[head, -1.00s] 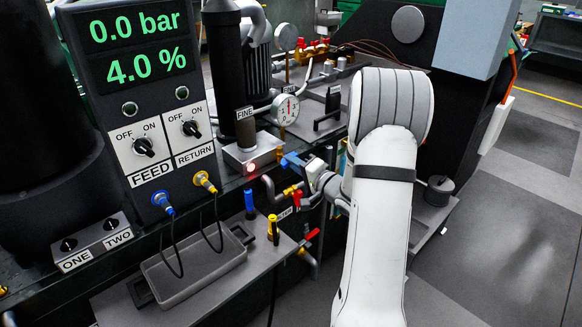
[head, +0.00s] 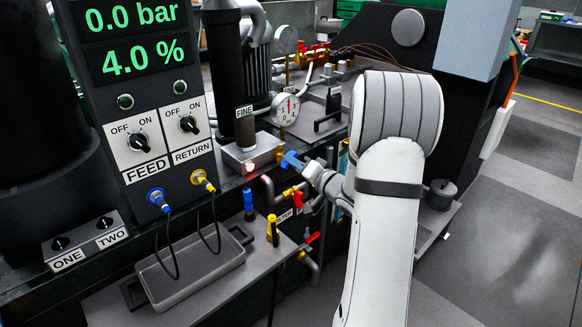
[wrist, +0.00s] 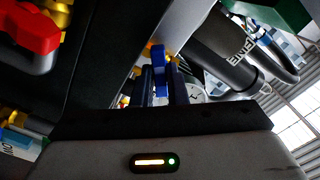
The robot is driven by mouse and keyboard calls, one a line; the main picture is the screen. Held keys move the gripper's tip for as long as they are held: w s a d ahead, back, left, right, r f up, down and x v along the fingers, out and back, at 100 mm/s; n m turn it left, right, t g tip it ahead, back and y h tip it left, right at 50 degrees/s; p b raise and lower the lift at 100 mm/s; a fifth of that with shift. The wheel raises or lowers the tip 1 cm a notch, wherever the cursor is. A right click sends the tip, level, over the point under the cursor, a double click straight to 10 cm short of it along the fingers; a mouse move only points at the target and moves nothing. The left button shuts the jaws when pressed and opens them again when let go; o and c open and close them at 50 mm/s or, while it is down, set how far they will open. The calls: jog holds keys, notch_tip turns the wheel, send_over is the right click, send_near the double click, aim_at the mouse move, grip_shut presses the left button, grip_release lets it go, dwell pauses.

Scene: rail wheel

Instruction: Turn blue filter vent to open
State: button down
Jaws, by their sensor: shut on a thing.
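The blue filter vent handle (head: 291,160) sticks out near the grey block on the rig in the head view. It also shows in the wrist view as a narrow blue lever (wrist: 159,68) between my fingers. My gripper (head: 307,166) reaches it from the right and is shut on it. In the wrist view the dark fingers (wrist: 160,85) stand on both sides of the lever. The lever's base and exact angle are partly hidden by the fingers.
A red-lit grey block (head: 250,155) and a dial gauge (head: 285,109) are close by. Red-handled valves and yellow fittings sit just below. A grey tray (head: 190,275) and a control panel (head: 150,100) stand left. Open floor (head: 500,230) lies right.

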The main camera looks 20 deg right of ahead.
jog(key=shift+f+n+b, duration=0.1)
jog(key=shift+n+b, duration=0.4)
jog(key=shift+n, duration=0.4)
jog(key=n+b, duration=0.4)
jog(key=shift+n, duration=0.3)
jog(key=shift+f, duration=0.1)
